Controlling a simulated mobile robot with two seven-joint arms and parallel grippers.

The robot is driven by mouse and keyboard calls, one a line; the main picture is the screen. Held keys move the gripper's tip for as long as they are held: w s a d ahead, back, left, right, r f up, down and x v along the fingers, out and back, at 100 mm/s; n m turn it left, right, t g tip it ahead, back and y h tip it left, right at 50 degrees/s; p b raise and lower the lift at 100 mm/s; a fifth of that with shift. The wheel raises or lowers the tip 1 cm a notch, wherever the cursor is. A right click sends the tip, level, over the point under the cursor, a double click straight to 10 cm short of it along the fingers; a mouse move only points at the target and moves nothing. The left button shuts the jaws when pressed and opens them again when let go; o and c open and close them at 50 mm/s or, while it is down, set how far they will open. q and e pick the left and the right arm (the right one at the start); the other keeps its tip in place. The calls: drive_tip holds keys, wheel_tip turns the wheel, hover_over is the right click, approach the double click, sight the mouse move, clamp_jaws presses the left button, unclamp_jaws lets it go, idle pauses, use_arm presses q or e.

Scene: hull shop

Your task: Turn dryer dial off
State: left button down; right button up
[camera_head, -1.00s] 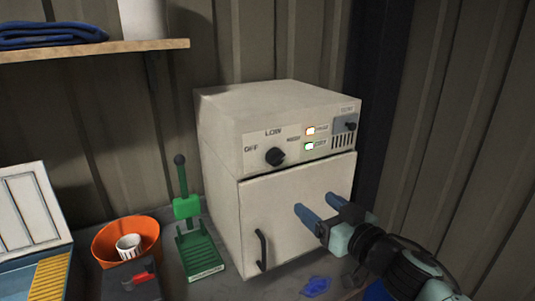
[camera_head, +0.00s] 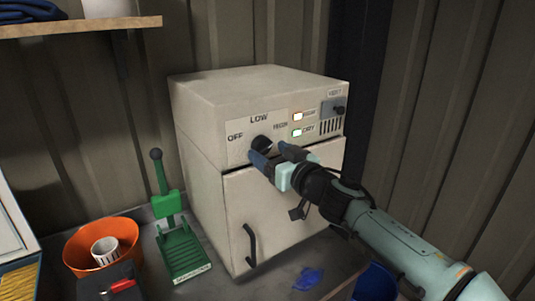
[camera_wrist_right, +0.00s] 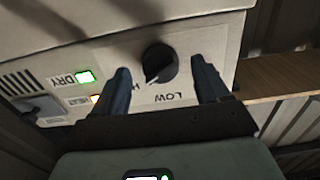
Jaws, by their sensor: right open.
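The dryer (camera_head: 215,130) is a cream box with a front panel and a door below. Its black dial (camera_head: 262,143) sits among the labels OFF, LOW and a third at the right. In the right wrist view the dial (camera_wrist_right: 160,63) shows whole, its pale pointer mark towards the partly hidden label starting with H. My right gripper (camera_head: 274,154) is open at the panel. In the right wrist view its two blue fingers (camera_wrist_right: 161,76) stand apart on either side of the dial, with gaps visible. My left gripper is out of view.
An orange light (camera_head: 297,116) and a green light (camera_head: 297,132) are lit right of the dial. The door handle (camera_head: 250,245) is below. A green stand (camera_head: 183,248), an orange bowl (camera_head: 78,250) and a blue crumpled item (camera_head: 308,279) are nearby. A shelf (camera_head: 80,28) is upper left.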

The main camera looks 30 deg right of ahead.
drive_tip(key=shift+w, duration=0.95)
drive_tip(key=shift+c, duration=0.2)
drive_tip(key=c, duration=1)
